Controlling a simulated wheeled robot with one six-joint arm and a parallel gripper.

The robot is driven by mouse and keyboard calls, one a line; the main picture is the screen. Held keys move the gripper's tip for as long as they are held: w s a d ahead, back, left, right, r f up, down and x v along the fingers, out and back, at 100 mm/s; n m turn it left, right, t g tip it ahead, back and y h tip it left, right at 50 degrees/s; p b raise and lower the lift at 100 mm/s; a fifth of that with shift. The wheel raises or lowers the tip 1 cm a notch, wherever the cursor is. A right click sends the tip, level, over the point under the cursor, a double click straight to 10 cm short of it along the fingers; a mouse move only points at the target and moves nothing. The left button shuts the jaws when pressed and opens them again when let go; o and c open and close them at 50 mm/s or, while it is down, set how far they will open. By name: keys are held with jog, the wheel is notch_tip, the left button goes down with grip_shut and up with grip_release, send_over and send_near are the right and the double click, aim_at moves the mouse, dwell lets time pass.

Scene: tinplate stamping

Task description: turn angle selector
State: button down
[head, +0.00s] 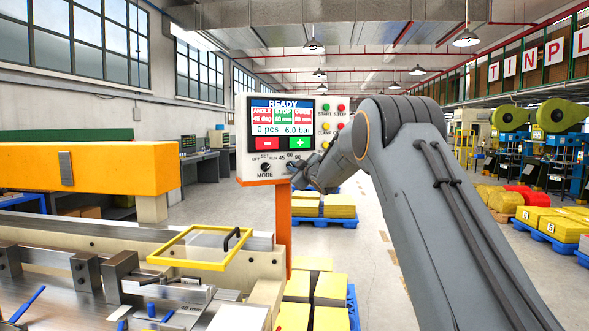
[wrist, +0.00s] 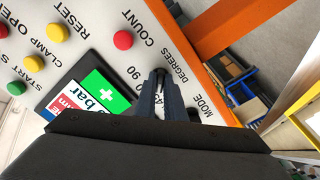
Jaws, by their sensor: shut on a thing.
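The control panel (head: 242,172) hangs on an orange post and faces me. Its screen (head: 282,124) reads READY with the angle at 45 deg. The angle selector (wrist: 160,72) is a small dark knob beside the DEGREES label, with 45 and 90 printed around it. My gripper (wrist: 161,82) is shut on this knob, its fingers covering most of it, so the pointer's direction cannot be told. In the head view my gripper (head: 297,178) is at the panel's lower right, and my arm hides part of that corner.
The MODE knob (head: 265,167) sits just left of the selector. START, STOP and other coloured buttons (head: 326,126) are above. An orange machine beam (head: 90,168) and a yellow frame (head: 180,262) are at left. Pallets of yellow blocks (head: 325,205) stand behind the post.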

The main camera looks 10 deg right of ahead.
jog(key=shift+m, duration=0.3)
jog(key=m+p, duration=0.6)
jog(key=m, duration=1.1)
jog(key=shift+a, duration=0.1)
jog(key=shift+m, duration=0.3)
jog(key=c, duration=1.8)
grip_release()
jog(key=shift+c, duration=0.2)
